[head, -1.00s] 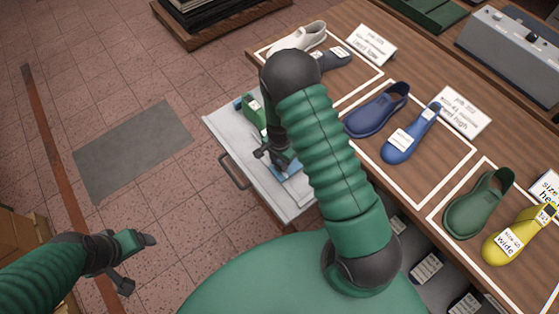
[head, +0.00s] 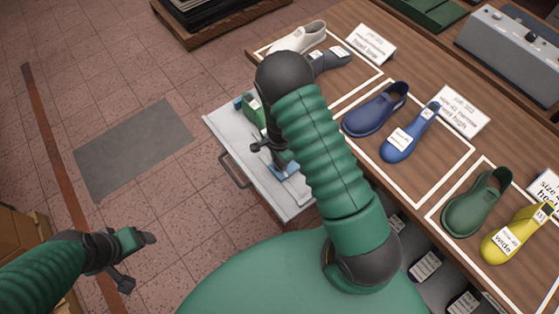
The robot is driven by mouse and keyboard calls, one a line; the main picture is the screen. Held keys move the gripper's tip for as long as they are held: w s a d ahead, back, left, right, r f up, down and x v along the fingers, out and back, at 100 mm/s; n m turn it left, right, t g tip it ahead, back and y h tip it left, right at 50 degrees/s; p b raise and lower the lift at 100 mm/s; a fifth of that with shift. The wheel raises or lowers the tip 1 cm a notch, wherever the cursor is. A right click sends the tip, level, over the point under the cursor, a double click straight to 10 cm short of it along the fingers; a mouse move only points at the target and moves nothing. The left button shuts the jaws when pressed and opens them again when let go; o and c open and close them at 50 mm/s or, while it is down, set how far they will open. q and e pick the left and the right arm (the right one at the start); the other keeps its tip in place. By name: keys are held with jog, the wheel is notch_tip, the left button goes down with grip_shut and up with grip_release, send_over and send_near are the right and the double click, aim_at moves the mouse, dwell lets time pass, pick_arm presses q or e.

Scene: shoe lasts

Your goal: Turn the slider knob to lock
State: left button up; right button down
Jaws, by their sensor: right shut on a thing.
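My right gripper (head: 268,158) is over the open white drawer (head: 226,121) under the table's left edge. It is shut on a blue thing (head: 289,170), probably a blue shoe last, low in the drawer; my arm and fingers hide much of it. A green last (head: 250,108) lies behind it in the drawer. My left gripper (head: 142,262) is open and empty over the floor at lower left. A dark knob (head: 532,37) sits on a grey box (head: 505,50) at the upper right, far from both grippers; I cannot tell whether it is the slider knob.
The wooden table (head: 410,70) has white-outlined areas with a white shoe (head: 300,38), a blue shoe (head: 377,112), a blue last (head: 408,138), a green shoe (head: 476,205) and a yellow last (head: 515,238). The drawer handle (head: 234,172) sticks out.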

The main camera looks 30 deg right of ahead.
aim_at(278, 163)
jog(key=c, duration=1)
grip_release()
jog(key=shift+a, duration=0.15)
jog(key=shift+o, duration=0.2)
notch_tip(278, 163, up, 17)
jog(key=shift+f, duration=0.15)
jog(key=shift+w, duration=0.1)
jog(key=s+a+r+n+t, duration=0.1)
jog(key=s+a+r+n, duration=0.2)
jog(key=n, duration=0.5)
jog(key=s+a+r+n+t, duration=0.1)
jog(key=s+a+r+n, duration=0.2)
jog(key=s+n, duration=0.4)
jog(key=shift+a+n+t, duration=0.3)
jog(key=shift+a+n, duration=0.55)
jog(key=shift+n, duration=0.25)
